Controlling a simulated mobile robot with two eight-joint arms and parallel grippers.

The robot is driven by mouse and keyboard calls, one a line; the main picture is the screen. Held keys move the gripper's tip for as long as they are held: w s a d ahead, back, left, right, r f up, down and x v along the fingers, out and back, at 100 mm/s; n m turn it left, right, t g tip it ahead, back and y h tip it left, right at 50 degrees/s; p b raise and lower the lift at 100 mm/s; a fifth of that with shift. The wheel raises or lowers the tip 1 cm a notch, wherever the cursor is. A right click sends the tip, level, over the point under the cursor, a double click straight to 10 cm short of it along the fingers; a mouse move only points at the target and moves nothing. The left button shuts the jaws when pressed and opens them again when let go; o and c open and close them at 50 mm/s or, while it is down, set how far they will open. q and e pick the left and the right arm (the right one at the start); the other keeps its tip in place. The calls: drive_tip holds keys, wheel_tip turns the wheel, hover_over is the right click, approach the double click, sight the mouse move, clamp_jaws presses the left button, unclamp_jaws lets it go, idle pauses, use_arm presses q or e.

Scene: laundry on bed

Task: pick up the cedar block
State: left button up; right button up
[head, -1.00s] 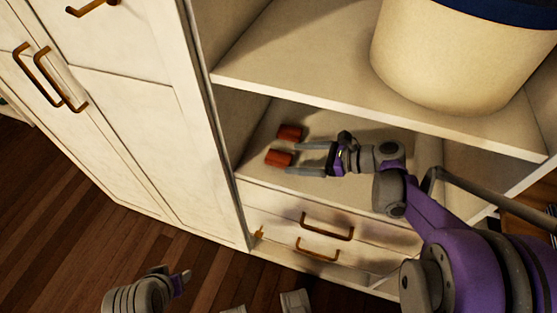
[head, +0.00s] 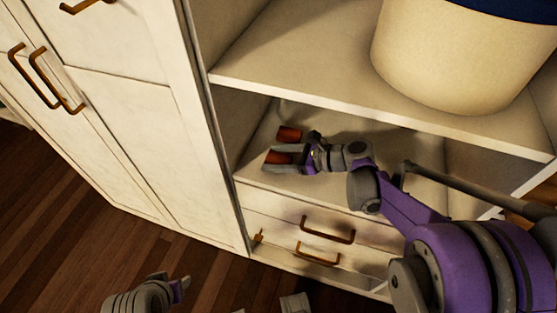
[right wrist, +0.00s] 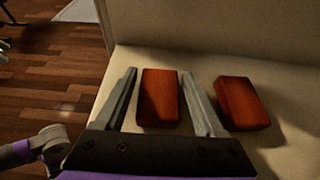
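Two reddish-brown cedar blocks lie on the lower shelf. The nearer block (head: 279,157) is between the fingers of my right gripper (head: 279,160). In the right wrist view this block (right wrist: 159,97) lies between the two open fingers of the gripper (right wrist: 166,92), with a small gap on each side. The other block (head: 289,134) lies behind it; in the right wrist view it (right wrist: 243,103) is just outside the right finger. My left gripper (head: 180,283) is low at the bottom left, away from the shelf, and its fingers are too unclear to judge.
The lower shelf (head: 390,190) sits under an upper shelf board (head: 300,85), which carries a large cream bin (head: 450,60) with a blue rim. Drawers with brass handles (head: 328,230) are below. Closed white cabinet doors (head: 130,110) stand at the left.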

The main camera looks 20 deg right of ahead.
sight(276, 158)
drive_tip(key=c, duration=1)
wheel_tip(276, 158, up, 10)
drive_tip(key=p, duration=0.2)
drive_tip(key=shift+p, duration=0.35)
